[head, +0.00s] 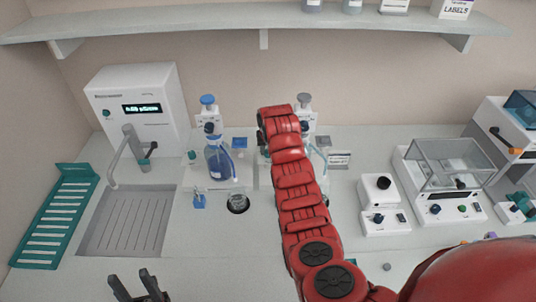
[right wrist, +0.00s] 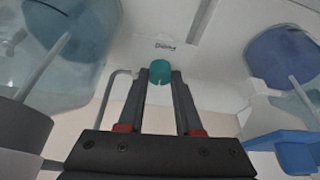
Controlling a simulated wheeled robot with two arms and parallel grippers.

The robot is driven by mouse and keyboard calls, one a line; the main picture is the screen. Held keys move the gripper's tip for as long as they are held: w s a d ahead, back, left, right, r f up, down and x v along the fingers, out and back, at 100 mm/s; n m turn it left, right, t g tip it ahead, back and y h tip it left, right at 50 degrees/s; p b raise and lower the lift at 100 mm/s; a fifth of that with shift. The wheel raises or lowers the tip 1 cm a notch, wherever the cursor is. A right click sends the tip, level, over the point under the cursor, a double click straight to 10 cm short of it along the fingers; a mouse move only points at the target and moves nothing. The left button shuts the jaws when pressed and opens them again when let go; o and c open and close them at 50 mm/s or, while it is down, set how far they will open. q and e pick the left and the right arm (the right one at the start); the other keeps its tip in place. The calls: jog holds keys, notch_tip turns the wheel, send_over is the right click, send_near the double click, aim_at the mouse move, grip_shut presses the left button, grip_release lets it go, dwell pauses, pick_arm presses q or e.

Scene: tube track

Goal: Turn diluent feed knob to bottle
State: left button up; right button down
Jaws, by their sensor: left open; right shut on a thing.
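A teal knob (right wrist: 160,72) shows in the right wrist view below a small printed label that seems to read "Diluent". My right gripper (right wrist: 160,82) is shut on this knob, with one finger on each side of it. In the head view my red right arm reaches to the dispenser stations and hides its gripper and the held knob. A bottle of blue liquid (head: 219,160) stands on the left station, and a second bottle is mostly hidden behind my arm. My left gripper (head: 141,286) is open and empty, low over the front of the bench.
A stirrer (head: 379,190) and a balance (head: 441,180) stand at right. In the right wrist view, bottles flank the fingers closely on both sides.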

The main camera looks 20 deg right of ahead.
jog(key=shift+n+y+b, duration=0.4)
jog(key=shift+n+b, duration=0.5)
jog(key=shift+b, duration=0.15)
jog(key=c, duration=0.6)
grip_release()
